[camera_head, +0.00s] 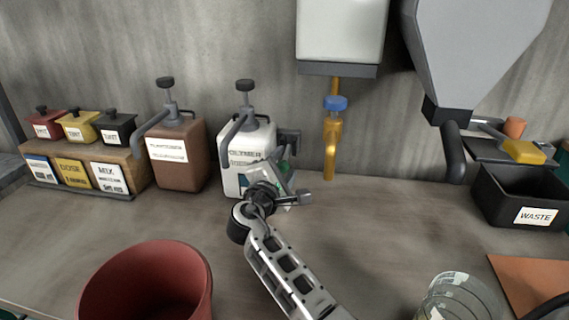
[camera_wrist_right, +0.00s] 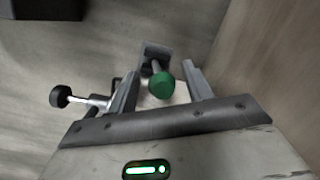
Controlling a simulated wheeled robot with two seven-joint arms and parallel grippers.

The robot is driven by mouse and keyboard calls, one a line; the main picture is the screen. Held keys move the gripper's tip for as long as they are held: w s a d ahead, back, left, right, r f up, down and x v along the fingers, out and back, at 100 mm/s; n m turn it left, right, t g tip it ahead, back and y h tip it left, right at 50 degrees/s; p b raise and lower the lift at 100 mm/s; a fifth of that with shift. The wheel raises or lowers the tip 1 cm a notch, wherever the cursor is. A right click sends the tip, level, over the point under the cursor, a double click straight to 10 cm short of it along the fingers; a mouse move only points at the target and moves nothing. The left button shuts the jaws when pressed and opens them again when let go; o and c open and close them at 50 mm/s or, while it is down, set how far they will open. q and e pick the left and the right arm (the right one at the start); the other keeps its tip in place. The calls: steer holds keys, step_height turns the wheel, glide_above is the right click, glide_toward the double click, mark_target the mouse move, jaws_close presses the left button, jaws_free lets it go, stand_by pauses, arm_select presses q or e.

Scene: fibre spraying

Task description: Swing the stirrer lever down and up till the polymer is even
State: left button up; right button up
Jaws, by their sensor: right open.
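The polymer container (camera_head: 236,165) is a white jug with a black knob on top, standing near the wall in the head view. My right gripper (camera_head: 283,176) is in front of its right side and hides part of it. A bit of the green stirrer lever knob shows there. In the right wrist view the green knob (camera_wrist_right: 162,86) of the lever lies between the two fingers of my open right gripper, with a gap on each side. Its grey bracket (camera_wrist_right: 153,53) shows behind it. My left gripper is out of view.
A brown jug (camera_head: 180,155) stands left of the polymer container. A red bucket (camera_head: 150,280) and a clear glass vessel (camera_head: 458,297) are at the front. A black waste bin (camera_head: 500,205) stands at right.

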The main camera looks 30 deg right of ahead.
mark_target(286, 157)
steer(key=shift+x, duration=0.9)
steer(key=shift+w, duration=0.15)
jaws_close()
arm_select(q)
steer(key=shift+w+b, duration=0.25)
steer(key=shift+b, duration=0.1)
arm_select(e)
steer(key=shift+w+r, duration=0.1)
arm_select(q)
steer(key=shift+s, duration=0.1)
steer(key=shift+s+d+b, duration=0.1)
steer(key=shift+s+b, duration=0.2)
steer(key=shift+b, duration=0.05)
arm_select(e)
steer(key=shift+r, duration=0.2)
